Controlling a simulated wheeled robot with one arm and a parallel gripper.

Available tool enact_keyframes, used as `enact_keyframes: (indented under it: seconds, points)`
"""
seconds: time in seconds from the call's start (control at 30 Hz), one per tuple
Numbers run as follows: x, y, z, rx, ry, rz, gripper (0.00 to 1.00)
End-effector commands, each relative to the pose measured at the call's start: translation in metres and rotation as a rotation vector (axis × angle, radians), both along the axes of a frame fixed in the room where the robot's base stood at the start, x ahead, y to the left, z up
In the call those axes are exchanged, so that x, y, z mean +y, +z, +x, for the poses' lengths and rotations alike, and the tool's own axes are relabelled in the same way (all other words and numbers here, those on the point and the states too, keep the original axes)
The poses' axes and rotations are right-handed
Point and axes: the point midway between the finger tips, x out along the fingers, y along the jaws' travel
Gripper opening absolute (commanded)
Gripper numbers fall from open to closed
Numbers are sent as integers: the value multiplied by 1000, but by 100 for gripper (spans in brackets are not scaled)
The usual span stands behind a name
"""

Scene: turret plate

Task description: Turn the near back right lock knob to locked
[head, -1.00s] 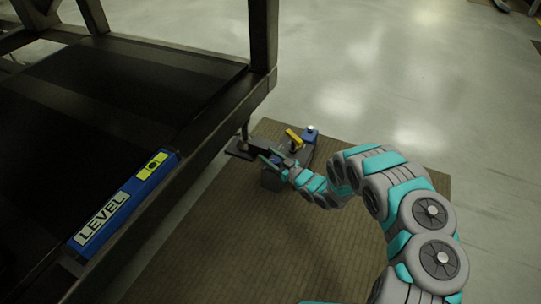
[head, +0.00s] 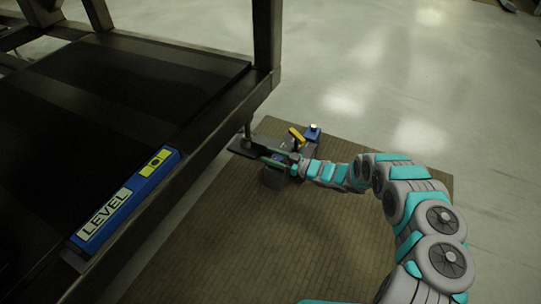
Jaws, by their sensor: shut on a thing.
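My gripper (head: 283,161) is low beside the foot of the near table leg, in the middle of the head view. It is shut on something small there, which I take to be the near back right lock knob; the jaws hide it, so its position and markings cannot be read. A dark flat plate (head: 242,151) lies under the leg's foot. A yellow bar-shaped part (head: 297,136) and a blue block with a white top (head: 313,131) sit just behind my gripper.
A dark-framed table (head: 180,150) fills the left, with a blue level (head: 125,198) marked LEVEL on its near edge. Its corner post (head: 267,40) rises behind my gripper. A brown mat (head: 330,230) covers the floor below.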

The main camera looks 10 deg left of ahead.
Motion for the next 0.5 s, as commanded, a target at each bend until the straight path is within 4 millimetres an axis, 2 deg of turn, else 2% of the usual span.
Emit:
enact_keyframes:
  seconds: [0.2,0.23,0.5]
  points:
    - [0,1,1,-2,-1,0,0]
    - [0,1,1,-2,-1,0,56]
    - [0,1,0,-1,0,1,84]
